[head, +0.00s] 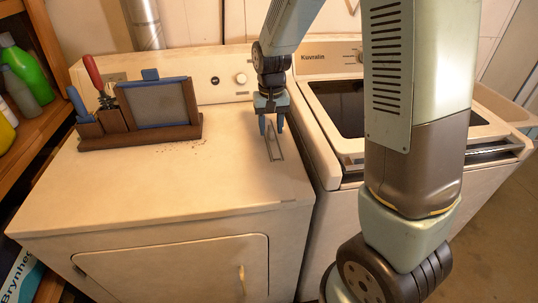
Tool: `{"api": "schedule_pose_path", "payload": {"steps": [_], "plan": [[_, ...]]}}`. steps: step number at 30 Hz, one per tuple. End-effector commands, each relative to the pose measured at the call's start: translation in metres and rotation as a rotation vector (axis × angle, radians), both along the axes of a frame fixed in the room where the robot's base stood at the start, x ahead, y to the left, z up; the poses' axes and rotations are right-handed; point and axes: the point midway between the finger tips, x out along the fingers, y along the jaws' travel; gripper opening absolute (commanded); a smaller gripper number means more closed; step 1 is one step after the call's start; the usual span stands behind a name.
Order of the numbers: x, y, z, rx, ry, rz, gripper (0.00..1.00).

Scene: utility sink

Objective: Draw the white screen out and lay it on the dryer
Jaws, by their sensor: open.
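The dryer (130,190) is the cream machine in the middle, with a flat top. My gripper (271,129) is open and points down over the right part of the dryer top. Between and just in front of its fingers is a narrow, grey-edged oblong (273,145) with a pale middle, at the dryer top. It could be the white screen or its slot; I cannot tell which, nor whether the fingers touch it. Nothing is visibly held. No other white screen shows plainly.
A wooden rack (140,136) at the dryer's back left holds a blue-framed grey panel (158,103) and a red-handled tool (94,72). A washer (335,150) stands close on the right. Shelves with bottles (28,72) are at left. The dryer top's front and middle are clear.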

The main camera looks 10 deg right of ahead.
Motion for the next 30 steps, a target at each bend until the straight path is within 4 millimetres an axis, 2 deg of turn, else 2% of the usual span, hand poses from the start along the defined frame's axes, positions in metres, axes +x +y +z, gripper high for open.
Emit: {"api": "schedule_pose_path", "payload": {"steps": [5, 19, 30], "plan": [[0.0000, -0.0001, 0.0000, 0.000, 0.000, 0.000, 0.45], [0.0000, -0.0002, 0.0002, 0.000, 0.000, 0.000, 0.00], [0.0000, -0.0002, 0.0003, 0.000, 0.000, 0.000, 0.00]]}}
